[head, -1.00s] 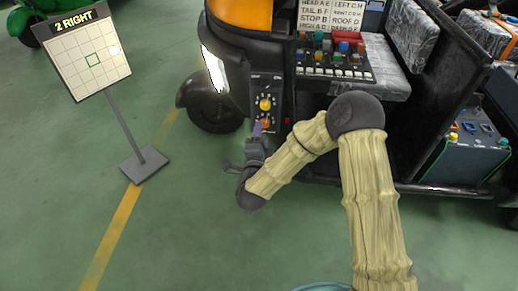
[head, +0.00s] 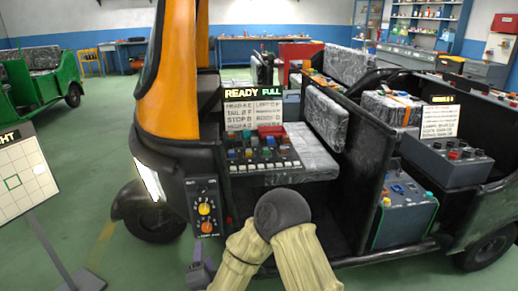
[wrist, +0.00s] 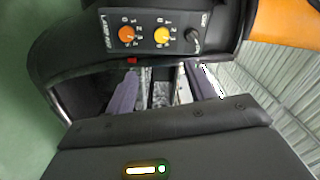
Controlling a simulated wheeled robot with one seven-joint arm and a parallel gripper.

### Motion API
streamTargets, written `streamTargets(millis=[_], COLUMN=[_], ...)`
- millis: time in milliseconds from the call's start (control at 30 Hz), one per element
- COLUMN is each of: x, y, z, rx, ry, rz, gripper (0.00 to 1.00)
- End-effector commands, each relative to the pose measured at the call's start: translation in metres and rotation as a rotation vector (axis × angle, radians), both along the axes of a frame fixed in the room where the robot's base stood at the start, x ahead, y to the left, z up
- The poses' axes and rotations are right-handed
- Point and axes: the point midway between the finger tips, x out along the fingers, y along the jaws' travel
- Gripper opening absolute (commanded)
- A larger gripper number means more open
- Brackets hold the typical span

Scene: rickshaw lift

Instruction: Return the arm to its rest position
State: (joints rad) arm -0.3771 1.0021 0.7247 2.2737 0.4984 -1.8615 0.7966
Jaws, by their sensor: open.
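My gripper shows in the wrist view (wrist: 160,70) with its two purple fingers spread apart and nothing between them. In the head view it shows at the lower edge (head: 198,268), partly cut off, below and in front of the rickshaw's black knob panel (head: 192,190). My arm is bent, with its dark elbow in front of the seat. The panel carries a yellow knob (head: 204,208) above an orange knob (head: 207,228). Both knobs also show in the wrist view, orange (wrist: 126,34) and yellow (wrist: 162,34), clear of the fingers.
A grid board (head: 22,180) on a stand is at the left. A toolbox (head: 405,215) sits right of the arm. Green floor is open at the left.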

Motion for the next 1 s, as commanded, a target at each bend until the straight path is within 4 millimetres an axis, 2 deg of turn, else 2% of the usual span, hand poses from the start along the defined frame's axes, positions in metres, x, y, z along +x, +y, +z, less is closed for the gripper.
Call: streamTargets(millis=[267, 467, 633, 767, 1000], x=[0.028, 0.041, 0.041, 0.033, -0.003], y=[-0.022, -0.058, -0.102, -0.142, -0.225], z=[0.004, 0.003, 0.002, 0.002, 0.006], rx=[-0.239, -0.478, -0.676, -0.815, -1.033], ry=[0.072, 0.163, 0.261, 0.353, 0.556], rz=[0.127, 0.231, 0.307, 0.360, 0.462], gripper=[0.54, 0.54, 0.54, 0.54, 0.54])
